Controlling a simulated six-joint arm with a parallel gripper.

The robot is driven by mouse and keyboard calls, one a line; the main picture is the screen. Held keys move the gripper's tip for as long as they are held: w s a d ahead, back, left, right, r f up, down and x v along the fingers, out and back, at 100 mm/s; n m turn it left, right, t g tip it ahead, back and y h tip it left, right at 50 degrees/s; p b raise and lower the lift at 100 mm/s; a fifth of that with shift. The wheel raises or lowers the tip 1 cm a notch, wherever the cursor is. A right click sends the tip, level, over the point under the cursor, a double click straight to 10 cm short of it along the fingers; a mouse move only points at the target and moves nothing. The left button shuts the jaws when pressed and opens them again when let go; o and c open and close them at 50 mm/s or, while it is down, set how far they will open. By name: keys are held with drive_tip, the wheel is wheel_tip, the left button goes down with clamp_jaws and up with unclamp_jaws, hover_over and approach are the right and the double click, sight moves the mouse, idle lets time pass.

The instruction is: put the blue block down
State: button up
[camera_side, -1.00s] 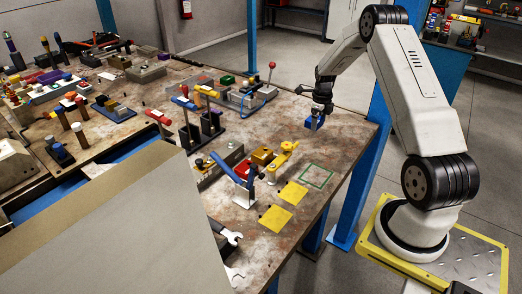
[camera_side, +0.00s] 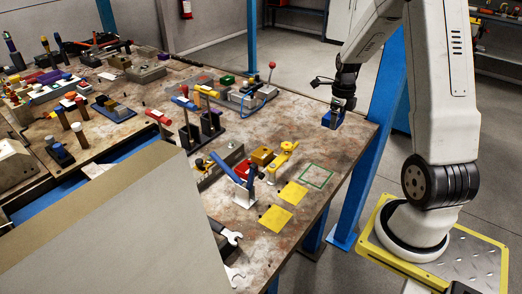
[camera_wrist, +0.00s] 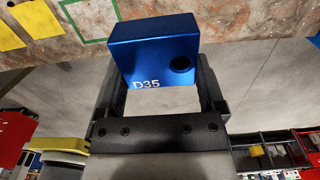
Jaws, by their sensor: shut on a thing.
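The blue block (camera_wrist: 150,45) is held between the two fingers of my gripper (camera_wrist: 160,85). In the wrist view it carries the marking "D35" and has a round dark hole on one face. In the side view the blue block (camera_side: 332,119) shows below my gripper (camera_side: 340,106), near the far right part of the worktable (camera_side: 345,150). I cannot tell whether the block touches the table top. A green square outline (camera_side: 316,176) lies on the table nearer the camera and left of the block, and it shows empty.
Two yellow squares (camera_side: 275,218) lie beside the green outline. A yellow lever fixture (camera_side: 282,155) and a blue-handled clamp (camera_side: 235,175) stand left of it. A red-knobbed lever (camera_side: 271,66) stands farther back. The table's right edge is close to the block.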

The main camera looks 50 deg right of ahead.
drive_tip(key=shift+s+a+r, duration=0.25)
drive_tip(key=shift+s+a, duration=0.1)
drive_tip(key=shift+s, duration=0.15)
drive_tip(key=shift+w+a, duration=0.1)
idle(0.4)
drive_tip(key=shift+w+a+n, duration=0.3)
drive_tip(key=shift+w+n, duration=0.1)
drive_tip(key=shift+n, duration=0.2)
drive_tip(key=w+a+n, duration=0.3)
drive_tip(key=a+n, duration=0.1)
drive_tip(key=n, duration=0.1)
drive_tip(key=w+a+r+n, duration=0.1)
drive_tip(key=w+a+n, duration=0.2)
drive_tip(key=n, duration=0.3)
drive_tip(key=w+a+r+n, duration=0.1)
drive_tip(key=w+a+n, duration=0.3)
drive_tip(key=a+n, duration=0.2)
drive_tip(key=shift+w, duration=0.1)
drive_tip(key=w+a+r+n, duration=0.1)
drive_tip(key=w+a+n, duration=0.1)
drive_tip(key=a+n, duration=0.6)
drive_tip(key=w+a+n, duration=0.2)
drive_tip(key=a+n, duration=0.6)
drive_tip(key=n, duration=0.1)
drive_tip(key=shift+w+r+n, duration=0.2)
drive_tip(key=shift+r+n, duration=0.2)
